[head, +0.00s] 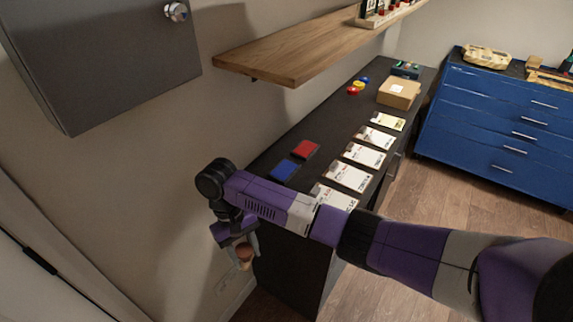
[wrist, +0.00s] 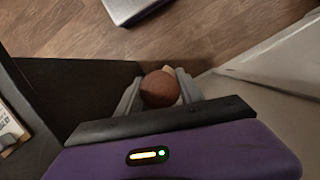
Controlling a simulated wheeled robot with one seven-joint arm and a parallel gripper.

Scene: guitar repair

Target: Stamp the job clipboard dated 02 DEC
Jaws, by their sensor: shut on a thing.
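My gripper (head: 244,256) hangs off the near left end of the dark counter, below its top. It is shut on a stamp (wrist: 160,88) with a round brown wooden knob. The knob sits between the fingers in the wrist view; the stamp's underside is hidden there. Several job clipboards with white sheets lie in a row along the counter's front: a far one (head: 387,121), then others (head: 376,138), (head: 364,155), (head: 348,176), and the nearest (head: 335,197), partly hidden by my arm. Their dates are too small to read. A clipboard edge (wrist: 10,130) shows in the wrist view.
A red pad (head: 305,150) and a blue pad (head: 286,170) lie behind the clipboards. A wooden shelf (head: 300,52) and a grey wall cabinet (head: 105,60) overhang. A blue drawer chest (head: 490,120) stands beyond.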

